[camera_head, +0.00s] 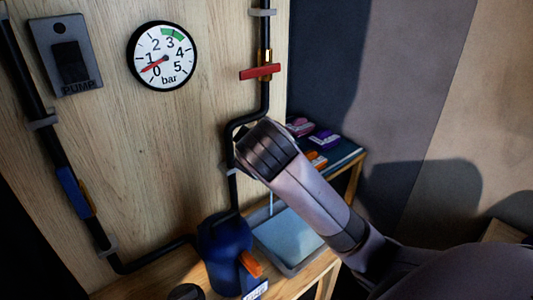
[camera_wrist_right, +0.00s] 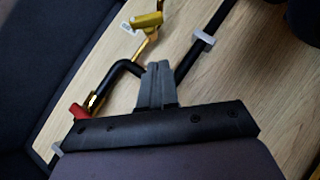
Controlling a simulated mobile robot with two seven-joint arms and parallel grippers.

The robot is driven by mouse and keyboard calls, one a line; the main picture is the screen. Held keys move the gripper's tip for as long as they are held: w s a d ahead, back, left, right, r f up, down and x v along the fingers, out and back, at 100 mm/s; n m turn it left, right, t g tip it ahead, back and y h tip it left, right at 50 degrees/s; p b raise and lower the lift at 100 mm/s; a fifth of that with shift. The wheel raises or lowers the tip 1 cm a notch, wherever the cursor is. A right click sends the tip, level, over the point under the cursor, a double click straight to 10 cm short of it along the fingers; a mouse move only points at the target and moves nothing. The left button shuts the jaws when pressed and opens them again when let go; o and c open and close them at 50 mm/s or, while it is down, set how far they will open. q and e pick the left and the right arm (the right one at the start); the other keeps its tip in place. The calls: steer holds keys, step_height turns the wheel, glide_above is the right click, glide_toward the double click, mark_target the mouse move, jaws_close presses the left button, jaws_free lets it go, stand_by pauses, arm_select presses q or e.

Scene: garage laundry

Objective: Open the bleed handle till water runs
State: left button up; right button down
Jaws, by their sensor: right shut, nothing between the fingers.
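In the right wrist view a brass bleed tap with a yellow handle (camera_wrist_right: 147,20) sticks out from the black pipe. My right gripper (camera_wrist_right: 157,66) is shut and empty, its fingertips just short of the tap in the picture; I cannot tell whether they touch. In the head view my right wrist (camera_head: 265,150) covers the tap and the fingers. A thin pale vertical line (camera_head: 271,203) shows below my wrist, above the grey tray (camera_head: 300,265); it may be running water. My left gripper is not in view.
A red valve handle (camera_head: 260,72) sits crosswise on the upper pipe. The gauge (camera_head: 162,56) needle points low. Coloured items (camera_head: 323,139) lie on a shelf behind my arm.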

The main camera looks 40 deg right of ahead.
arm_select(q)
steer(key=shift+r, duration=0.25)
arm_select(e)
steer(key=w+d+f, duration=0.4)
steer(key=d+f, duration=0.1)
steer(key=f, duration=0.1)
steer(key=shift+w, duration=0.25)
steer(key=shift+d, duration=0.1)
steer(key=shift+w, duration=0.1)
